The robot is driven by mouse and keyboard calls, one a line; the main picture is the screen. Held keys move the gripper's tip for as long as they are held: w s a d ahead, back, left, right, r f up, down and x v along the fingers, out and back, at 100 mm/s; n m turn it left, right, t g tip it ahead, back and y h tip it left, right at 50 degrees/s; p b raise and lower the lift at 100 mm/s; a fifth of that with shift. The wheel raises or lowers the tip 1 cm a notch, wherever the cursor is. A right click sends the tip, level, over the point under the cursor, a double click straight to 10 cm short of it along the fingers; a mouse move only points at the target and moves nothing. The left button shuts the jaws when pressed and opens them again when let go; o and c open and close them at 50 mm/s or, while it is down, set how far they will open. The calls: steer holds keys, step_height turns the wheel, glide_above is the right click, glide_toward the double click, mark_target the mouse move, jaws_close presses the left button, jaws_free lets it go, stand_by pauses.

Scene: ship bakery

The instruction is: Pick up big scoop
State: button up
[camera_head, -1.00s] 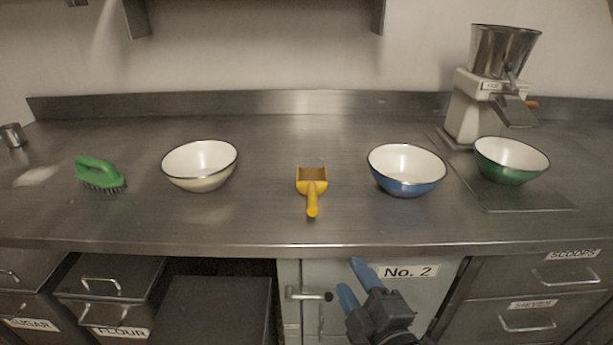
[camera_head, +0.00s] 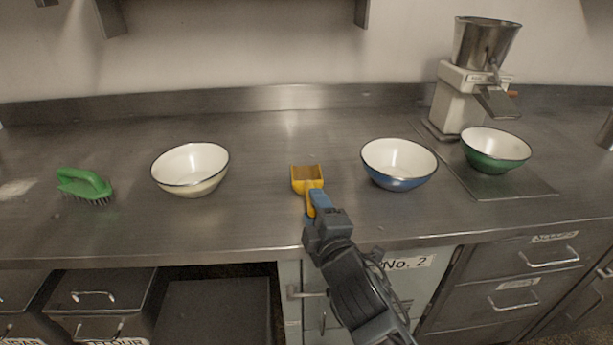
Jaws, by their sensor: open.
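The big scoop (camera_head: 306,178) is yellow and lies on the steel counter between the cream bowl and the blue bowl. Its square cup faces the back and its handle points toward the front edge. My gripper (camera_head: 316,200), with blue fingers, is over the scoop's handle. The gripper is open. The fingers and wrist hide most of the handle, so I cannot tell whether they touch it.
A cream bowl (camera_head: 190,170) stands left of the scoop and a blue bowl (camera_head: 399,166) right of it. A green brush (camera_head: 83,184) lies far left. A green bowl (camera_head: 496,150) stands below a grain mill (camera_head: 463,92). Counter behind the scoop is clear.

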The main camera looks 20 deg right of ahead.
mark_target(308, 185)
steer(key=shift+w+d+f, duration=0.1)
steer(key=shift+w, duration=1.05)
jaws_close()
